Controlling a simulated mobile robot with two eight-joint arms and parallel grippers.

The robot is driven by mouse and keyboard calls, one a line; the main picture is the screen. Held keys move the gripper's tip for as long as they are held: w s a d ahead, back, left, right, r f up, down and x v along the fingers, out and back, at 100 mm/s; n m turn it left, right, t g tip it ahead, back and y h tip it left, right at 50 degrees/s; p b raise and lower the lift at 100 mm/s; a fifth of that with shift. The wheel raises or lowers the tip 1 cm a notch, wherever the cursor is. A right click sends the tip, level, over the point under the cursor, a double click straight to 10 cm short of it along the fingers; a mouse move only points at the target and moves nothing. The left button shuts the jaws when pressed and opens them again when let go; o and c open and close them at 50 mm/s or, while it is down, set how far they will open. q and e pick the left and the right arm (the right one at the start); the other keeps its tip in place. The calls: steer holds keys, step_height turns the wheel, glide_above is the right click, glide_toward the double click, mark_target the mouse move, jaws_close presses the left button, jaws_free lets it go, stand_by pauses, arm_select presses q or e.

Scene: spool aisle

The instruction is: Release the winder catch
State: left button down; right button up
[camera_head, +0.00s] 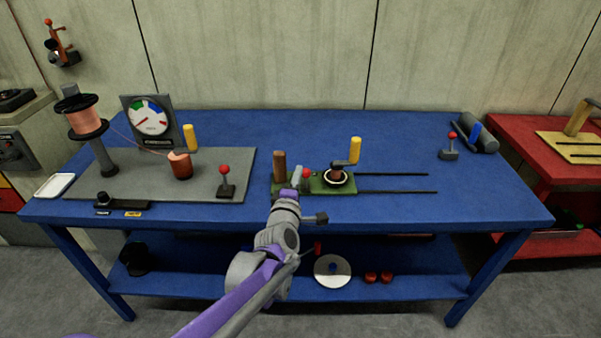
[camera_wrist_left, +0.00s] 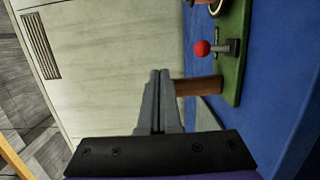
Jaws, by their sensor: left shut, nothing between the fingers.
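The winder's green base plate (camera_head: 318,186) lies on the blue bench near its front edge. It carries a brown wooden post (camera_head: 279,166), a small red-knobbed lever (camera_head: 306,173) that looks like the catch, and a crank with a yellow handle (camera_head: 355,150). My left gripper (camera_head: 298,172) is shut and empty, in front of the plate between post and red knob in the head view. In the left wrist view the shut fingertips (camera_wrist_left: 160,73) are apart from the brown post (camera_wrist_left: 199,87) and the red knob (camera_wrist_left: 202,48). My right gripper is not in view.
A grey board (camera_head: 135,182) at left holds a copper spool (camera_head: 83,121), a dial gauge (camera_head: 150,118) and another red-knobbed lever (camera_head: 225,180). Two dark rods (camera_head: 395,191) extend right of the winder. A third red-knobbed lever (camera_head: 450,147) stands at right. The bench's right front is clear.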

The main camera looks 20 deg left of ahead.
arm_select(q)
steer(key=shift+s+d+r+p, duration=0.1)
steer(key=shift+s+r+p, duration=0.1)
steer(key=shift+s+r, duration=0.65)
steer(key=shift+s+r+p, duration=0.15)
steer(key=shift+s+r, duration=0.45)
steer(key=shift+s, duration=0.45)
steer(key=s+f+m+g+p, duration=0.2)
steer(key=s+m, duration=0.4)
steer(key=s, duration=0.4)
steer(key=s+f+m+g+h+p, duration=0.1)
steer(key=s+m+g+p, duration=0.4)
steer(key=s, duration=0.5)
steer(key=s+d+f+m+g+p, duration=0.1)
steer(key=s+f+m+g+p, duration=0.2)
steer(key=s+m, duration=0.5)
steer(key=s+g+p, duration=0.1)
steer(key=s+g, duration=0.1)
steer(key=shift+s+f+h, duration=0.3)
steer(key=shift+s+h, duration=0.1)
steer(key=shift+d, duration=0.1)
